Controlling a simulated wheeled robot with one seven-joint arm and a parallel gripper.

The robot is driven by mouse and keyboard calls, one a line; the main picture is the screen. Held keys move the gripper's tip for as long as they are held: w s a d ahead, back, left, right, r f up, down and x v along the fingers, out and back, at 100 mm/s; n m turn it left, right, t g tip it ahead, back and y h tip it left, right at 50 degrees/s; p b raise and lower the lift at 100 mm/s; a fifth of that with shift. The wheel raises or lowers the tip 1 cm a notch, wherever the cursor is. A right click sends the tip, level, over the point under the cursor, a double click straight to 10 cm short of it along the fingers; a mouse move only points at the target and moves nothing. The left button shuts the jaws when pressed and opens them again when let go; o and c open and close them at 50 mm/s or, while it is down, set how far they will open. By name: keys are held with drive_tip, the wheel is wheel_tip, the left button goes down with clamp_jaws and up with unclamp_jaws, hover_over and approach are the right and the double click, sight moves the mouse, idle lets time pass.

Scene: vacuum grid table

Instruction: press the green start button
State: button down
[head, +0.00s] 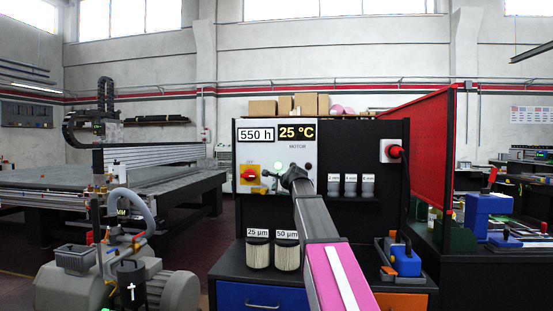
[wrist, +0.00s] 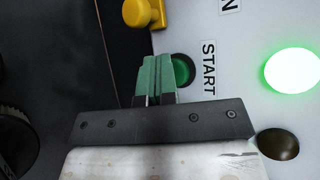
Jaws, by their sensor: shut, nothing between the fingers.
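The dark green start button (wrist: 184,69) is on the light control panel (head: 244,151), beside the START label (wrist: 209,67) in the wrist view. My gripper (wrist: 157,62) is shut and empty, its green fingers pressed together. The fingertips overlap the button's left edge in that view and hide part of it. I cannot tell whether they touch it. In the head view my arm reaches to the panel, and the gripper (head: 267,174) is at its lower middle. The start button cannot be made out there.
A lit green lamp (wrist: 292,69) and a dark round knob (wrist: 278,144) are right of the button in the wrist view. A yellow switch (wrist: 143,12) is close above the fingers. In the head view, several small containers (head: 350,185) stand right of the panel, with two filter jars (head: 258,250) below.

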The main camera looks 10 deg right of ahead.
drive_tip(key=s+a, duration=0.2)
drive_tip(key=s, duration=0.3)
drive_tip(key=shift+s, duration=0.4)
idle(0.8)
